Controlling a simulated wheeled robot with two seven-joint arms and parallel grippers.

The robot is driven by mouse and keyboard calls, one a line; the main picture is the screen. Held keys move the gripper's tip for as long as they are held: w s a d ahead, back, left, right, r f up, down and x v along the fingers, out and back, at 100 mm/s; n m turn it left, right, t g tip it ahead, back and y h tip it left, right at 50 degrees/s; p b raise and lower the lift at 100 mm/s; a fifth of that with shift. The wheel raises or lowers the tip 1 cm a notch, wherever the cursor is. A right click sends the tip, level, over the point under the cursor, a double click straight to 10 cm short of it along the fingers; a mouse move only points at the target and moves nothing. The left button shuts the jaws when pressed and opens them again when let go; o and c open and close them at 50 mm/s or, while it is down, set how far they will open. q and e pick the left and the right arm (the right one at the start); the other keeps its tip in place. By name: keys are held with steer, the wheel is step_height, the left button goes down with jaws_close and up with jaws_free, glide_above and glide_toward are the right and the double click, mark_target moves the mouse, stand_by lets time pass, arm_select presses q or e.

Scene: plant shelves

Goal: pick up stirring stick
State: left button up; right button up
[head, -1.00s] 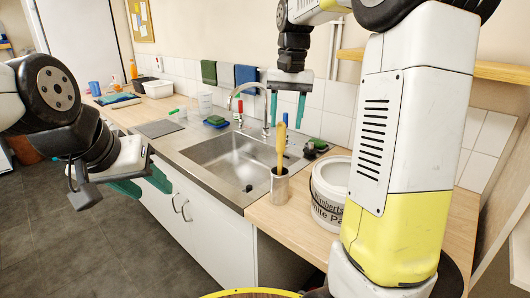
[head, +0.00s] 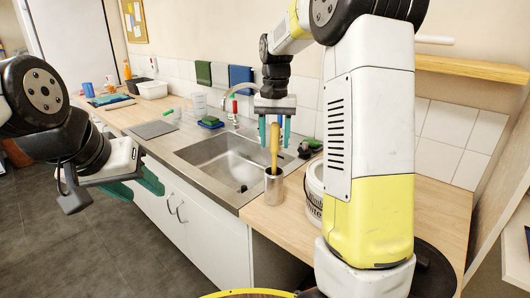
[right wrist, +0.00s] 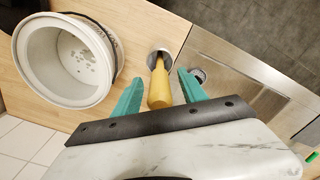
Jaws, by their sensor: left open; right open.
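The stirring stick (head: 274,146) is a yellow-handled stick standing upright in a metal cup (head: 273,188) on the wooden counter right of the sink. My right gripper (head: 274,140) is open, pointing down, with its teal fingers on either side of the handle in the head view. In the right wrist view, the yellow handle (right wrist: 160,86) shows between the two open fingers (right wrist: 160,88), with a gap on each side. The cup (right wrist: 158,58) is beyond it, partly hidden by the handle. My left gripper (head: 150,186) is open and empty, in front of the sink cabinet.
A white paint bucket (head: 314,190) stands just right of the cup, partly behind my right arm; it also shows in the right wrist view (right wrist: 30,62). The sink (head: 228,160) with its faucet lies left of the cup. A wooden shelf (head: 465,67) is on the wall at right.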

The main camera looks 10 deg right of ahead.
steer(key=shift+f, duration=0.75)
jaws_close()
steer(key=shift+r, duration=0.15)
